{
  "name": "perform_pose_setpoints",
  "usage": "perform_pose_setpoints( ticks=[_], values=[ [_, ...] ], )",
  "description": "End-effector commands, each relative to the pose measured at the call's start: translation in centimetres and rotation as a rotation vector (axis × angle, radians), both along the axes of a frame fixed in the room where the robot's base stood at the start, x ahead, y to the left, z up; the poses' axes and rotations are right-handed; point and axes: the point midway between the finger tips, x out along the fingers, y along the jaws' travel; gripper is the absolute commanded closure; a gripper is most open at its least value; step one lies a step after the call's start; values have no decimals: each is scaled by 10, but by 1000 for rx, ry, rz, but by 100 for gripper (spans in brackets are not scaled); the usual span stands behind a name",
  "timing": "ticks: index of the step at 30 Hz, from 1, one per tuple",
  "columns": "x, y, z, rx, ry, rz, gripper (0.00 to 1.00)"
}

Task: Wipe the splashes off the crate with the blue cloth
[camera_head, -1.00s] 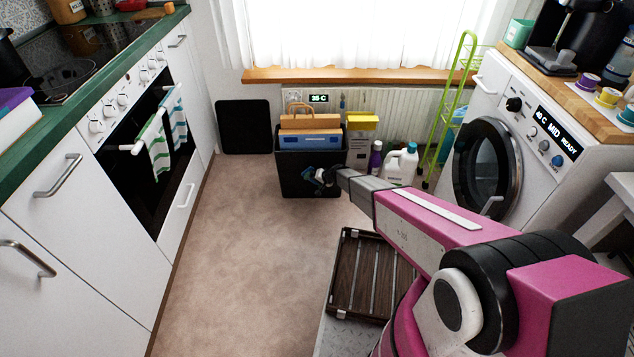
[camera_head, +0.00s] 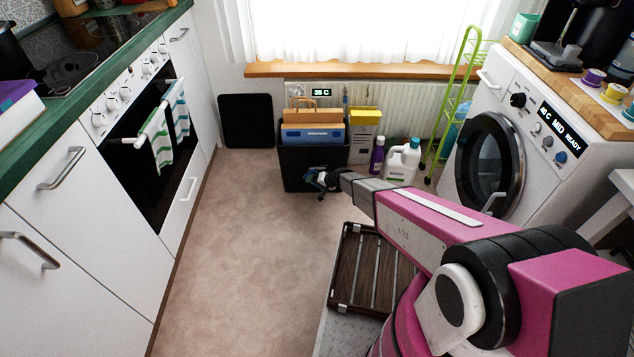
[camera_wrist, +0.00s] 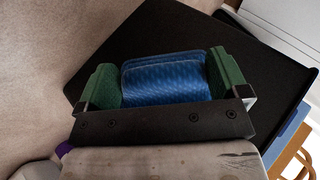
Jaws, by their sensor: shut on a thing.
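The black crate (camera_head: 294,166) stands on the floor below the window, holding a blue box and a tan bag-like item. My gripper (camera_head: 318,181) is at the lower part of its front wall. In the wrist view, the gripper's two green fingers (camera_wrist: 164,82) are shut on the folded blue cloth (camera_wrist: 165,72). The cloth lies over the dark crate wall (camera_wrist: 270,82), and whether it presses on it I cannot tell. I see no splashes on the visible wall. The part behind the cloth and gripper is hidden.
A yellow-topped box (camera_head: 365,125), a purple bottle (camera_head: 377,156) and a white jug (camera_head: 403,162) stand right of the crate. A slatted wooden tray (camera_head: 352,268) is below my arm. A washing machine (camera_head: 548,165) is at right. The floor at left is clear.

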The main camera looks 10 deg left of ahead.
Motion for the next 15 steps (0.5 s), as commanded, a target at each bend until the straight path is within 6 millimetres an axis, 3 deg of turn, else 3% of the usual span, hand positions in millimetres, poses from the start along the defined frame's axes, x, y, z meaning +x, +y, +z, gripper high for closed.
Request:
perform_pose_setpoints(
  ticks=[10, 15],
  values=[
    [-2, -1, 0, 0, 1, -1, 31],
    [-12, -3, 0, 0, 1, -1, 31]
  ],
)
